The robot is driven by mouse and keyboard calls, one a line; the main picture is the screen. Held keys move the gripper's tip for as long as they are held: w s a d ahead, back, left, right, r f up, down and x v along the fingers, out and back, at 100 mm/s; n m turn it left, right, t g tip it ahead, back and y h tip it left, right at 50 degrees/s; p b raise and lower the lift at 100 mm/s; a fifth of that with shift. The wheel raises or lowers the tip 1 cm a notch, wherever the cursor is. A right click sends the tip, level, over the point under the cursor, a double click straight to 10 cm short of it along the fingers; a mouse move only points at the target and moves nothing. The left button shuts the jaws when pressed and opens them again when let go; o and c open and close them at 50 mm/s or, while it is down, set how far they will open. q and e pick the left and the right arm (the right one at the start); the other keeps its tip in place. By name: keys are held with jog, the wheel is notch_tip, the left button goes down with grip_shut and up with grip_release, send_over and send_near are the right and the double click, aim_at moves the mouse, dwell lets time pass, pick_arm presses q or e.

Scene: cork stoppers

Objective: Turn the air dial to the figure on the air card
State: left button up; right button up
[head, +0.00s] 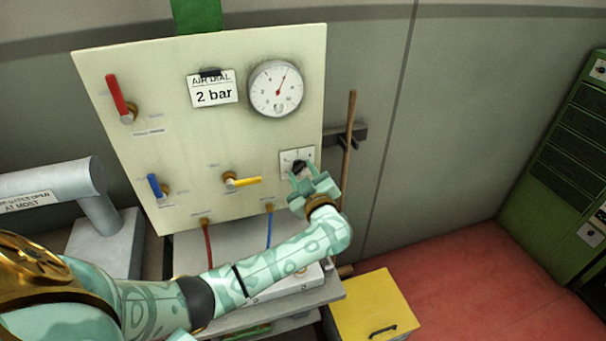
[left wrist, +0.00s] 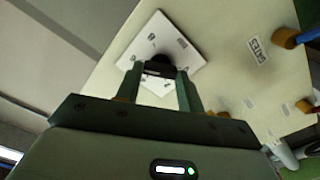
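The air card (head: 213,91) on the cream panel reads "AIR DIAL 2 bar". The air dial is a black knob (head: 299,167) on a white square plate (head: 286,160) at the panel's lower right; its figures are too small to read. My left gripper (head: 304,176) is at the dial. In the left wrist view the black knob (left wrist: 158,62) sits between the two fingertips of my left gripper (left wrist: 160,74), and a dark bar fills most of the gap. I cannot tell whether the fingers press on it. My right gripper is not seen.
A round gauge (head: 276,89) above the dial has a red needle pointing up and right. Red (head: 117,95), blue (head: 154,186) and yellow (head: 246,181) valve handles are on the panel. A wooden stick (head: 349,145) stands to its right. A yellow box (head: 373,305) is below.

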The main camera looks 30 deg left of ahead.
pick_arm(q)
jog(key=shift+n, duration=0.4)
jog(key=shift+f+n, duration=0.1)
jog(key=shift+n, duration=0.8)
jog(key=n, duration=0.3)
jog(key=shift+n+b, duration=0.3)
jog(key=n+b, duration=0.1)
jog(key=n, duration=0.4)
jog(key=shift+f+b, duration=0.15)
jog(key=shift+b, duration=0.2)
jog(key=n+b, duration=0.7)
jog(key=n, duration=0.5)
jog(key=shift+f+n, duration=0.15)
jog(key=shift+n, duration=0.15)
